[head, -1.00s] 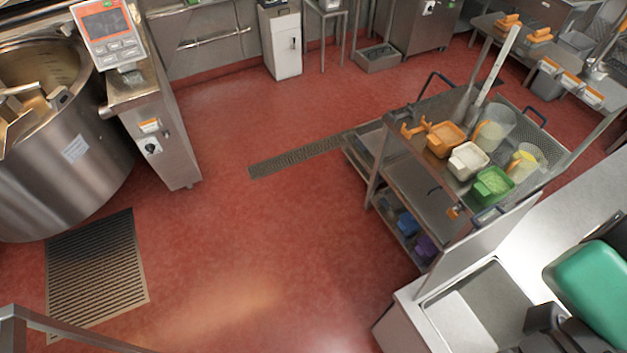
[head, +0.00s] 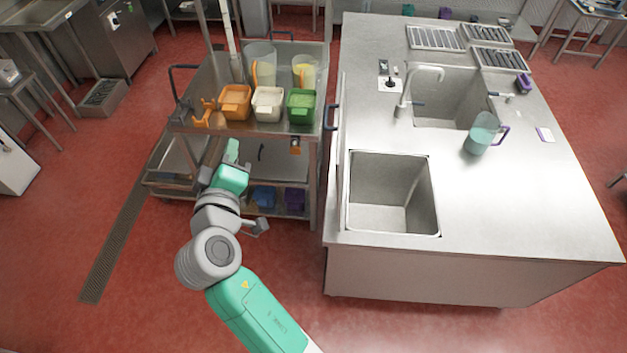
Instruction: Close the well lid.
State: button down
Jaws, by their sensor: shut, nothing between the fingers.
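The well (head: 392,195) is an open rectangular steel basin in the front left of the steel counter. The well lid (head: 340,135) is a thin metal panel standing up along the counter's left edge, seen nearly edge-on, with a dark blue handle (head: 331,117) on its left side. My gripper (head: 232,150) is at the end of my green and grey arm, left of the lid and apart from it. It is in front of the cart, pointing away from the camera, small in the picture, shut and empty.
A steel cart (head: 190,125) holds an orange container (head: 236,104), a white one (head: 268,105), a green one (head: 301,105) and clear jugs. The counter (head: 530,200) also has a sink (head: 460,100), a tap and a jug (head: 482,135).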

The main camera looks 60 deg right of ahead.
jog(key=s+d+f+n+g+h+b, duration=0.25)
jog(key=s+d+f, duration=0.2)
jog(key=f, duration=0.55)
jog(key=s+d+f+n+g+h+b, duration=0.1)
jog(key=s+d+f+g, duration=0.3)
jog(key=f, duration=0.5)
jog(key=d+p, duration=0.2)
jog(key=d, duration=1)
jog(key=shift+w+d+r+t, duration=0.15)
jog(key=shift+d+r+t, duration=0.05)
jog(key=shift+r+t, duration=0.2)
